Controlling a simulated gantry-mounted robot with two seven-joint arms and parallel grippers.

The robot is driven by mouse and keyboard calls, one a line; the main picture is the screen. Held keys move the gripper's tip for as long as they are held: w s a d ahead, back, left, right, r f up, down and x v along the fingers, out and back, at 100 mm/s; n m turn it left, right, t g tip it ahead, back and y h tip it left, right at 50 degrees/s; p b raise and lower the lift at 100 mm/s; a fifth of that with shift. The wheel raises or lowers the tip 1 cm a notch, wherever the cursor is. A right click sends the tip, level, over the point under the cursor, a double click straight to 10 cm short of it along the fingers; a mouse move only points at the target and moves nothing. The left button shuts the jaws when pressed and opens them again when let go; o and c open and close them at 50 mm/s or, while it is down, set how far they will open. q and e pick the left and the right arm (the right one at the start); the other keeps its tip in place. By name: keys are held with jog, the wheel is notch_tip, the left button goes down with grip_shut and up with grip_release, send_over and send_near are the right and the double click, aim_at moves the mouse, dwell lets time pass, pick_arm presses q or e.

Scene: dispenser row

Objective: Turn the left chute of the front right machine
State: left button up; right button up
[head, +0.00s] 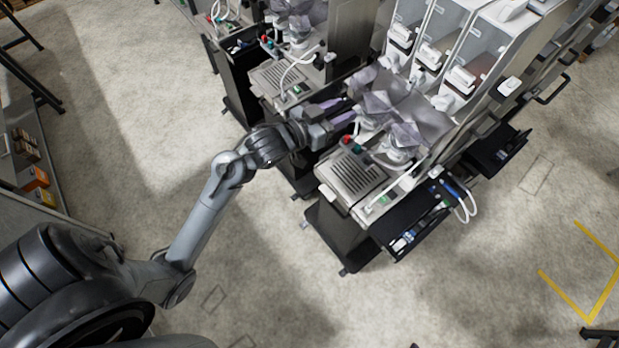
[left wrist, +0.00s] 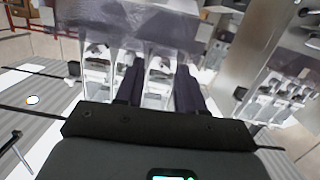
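The front right machine (head: 352,176) stands right of centre in the head view, with clear hoppers behind and several angular, translucent purple-grey chutes in front. One chute (head: 376,104) lies just beyond my left gripper (head: 350,112), and another (head: 405,136) is lower right. I cannot tell clearly which is the left chute. The gripper's two fingers are apart and seem empty; contact with a chute cannot be made out. In the left wrist view, the dark fingers (left wrist: 158,84) are spread, with white dispenser parts between and beyond them and a purple translucent sheet above. My right gripper is out of view.
A second machine (head: 275,82) stands close to the upper left, leaving a narrow gap where my arm reaches in. An open black drawer (head: 410,232) juts from the front right machine. The concrete floor (head: 110,150) is clear on the left.

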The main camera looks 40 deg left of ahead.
pick_arm(q)
jog(key=s+d+f+g+y+p, duration=0.1)
jog(key=s+d+f+g+p, duration=0.1)
jog(key=s, duration=0.5)
jog(key=s+d+f+n+g+p, duration=0.1)
jog(key=s+d+f+g+p, duration=0.1)
jog(key=s+f+g+p, duration=0.2)
jog(key=shift+s+d+f+y, duration=0.15)
jog(key=shift+s+f+y, duration=0.25)
jog(key=shift+s+f, duration=1.15)
jog(key=shift+s+r, duration=0.45)
jog(key=shift+s, duration=0.1)
jog(key=s+f+m+g+y+p, duration=0.1)
jog(key=s+g+p, duration=0.1)
jog(key=s+g, duration=0.4)
jog(key=s, duration=0.5)
jog(key=shift+s+a+y, duration=0.15)
jog(key=shift+a+y, duration=0.15)
jog(key=shift+a, duration=0.1)
jog(key=shift+f, duration=0.1)
